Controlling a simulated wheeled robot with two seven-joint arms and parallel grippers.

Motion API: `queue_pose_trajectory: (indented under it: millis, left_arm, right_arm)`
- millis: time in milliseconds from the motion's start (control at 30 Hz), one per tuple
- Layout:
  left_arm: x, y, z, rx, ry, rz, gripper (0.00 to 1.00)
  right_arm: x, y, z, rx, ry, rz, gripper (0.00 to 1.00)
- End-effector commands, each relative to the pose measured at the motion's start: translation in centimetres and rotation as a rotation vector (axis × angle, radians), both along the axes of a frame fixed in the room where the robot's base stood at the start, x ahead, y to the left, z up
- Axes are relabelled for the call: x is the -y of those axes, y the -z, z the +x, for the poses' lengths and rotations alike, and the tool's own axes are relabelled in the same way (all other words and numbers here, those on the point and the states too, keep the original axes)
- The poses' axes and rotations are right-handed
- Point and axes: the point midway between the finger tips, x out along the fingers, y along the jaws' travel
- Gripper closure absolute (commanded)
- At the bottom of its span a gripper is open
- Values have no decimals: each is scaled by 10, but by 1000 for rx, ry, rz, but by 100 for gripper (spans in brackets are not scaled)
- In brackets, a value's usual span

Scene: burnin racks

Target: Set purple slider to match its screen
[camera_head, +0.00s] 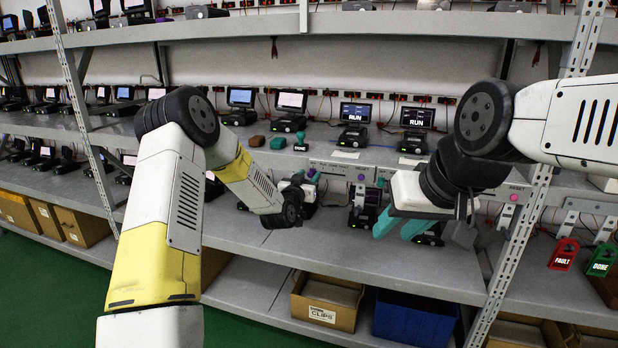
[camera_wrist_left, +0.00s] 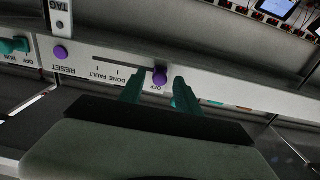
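In the left wrist view, the purple slider knob (camera_wrist_left: 160,75) sits at the OFF end of a slot on a pale panel (camera_wrist_left: 100,62). The slot's other labels read FAULT and DONE. My left gripper (camera_wrist_left: 158,88) is open, with its teal fingertips on either side of the knob and gaps beside it; I cannot tell whether they touch. In the head view my left gripper (camera_head: 306,178) is at the shelf's front panel, small and partly hidden by my arm. Two screens (camera_head: 356,113) (camera_head: 418,118) read RUN; which one belongs to the slider is unclear. My right gripper (camera_head: 400,226) hangs open, away from the panel.
A purple RESET button (camera_wrist_left: 60,52) and a teal OFF/RUN control (camera_wrist_left: 14,46) are on the panel beside the slider. Red FAULT (camera_head: 564,254) and green DONE (camera_head: 602,260) tags hang at the right. A CLIPS box (camera_head: 325,302) and a blue bin (camera_head: 415,318) are below.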

Motion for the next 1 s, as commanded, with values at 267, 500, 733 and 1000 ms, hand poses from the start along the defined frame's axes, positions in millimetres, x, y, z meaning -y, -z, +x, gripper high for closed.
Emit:
queue_pose_trajectory:
  millis: [267,500,733,1000]
  left_arm:
    - [2,0,5,-1,1,0,60]
    - [2,0,5,-1,1,0,95]
    - [2,0,5,-1,1,0,100]
    - [2,0,4,-1,1,0,100]
  right_arm:
    - [0,0,0,0,0,0,64]
    - [0,0,0,0,0,0,64]
    - [0,0,0,0,0,0,64]
    - [0,0,0,0,0,0,64]
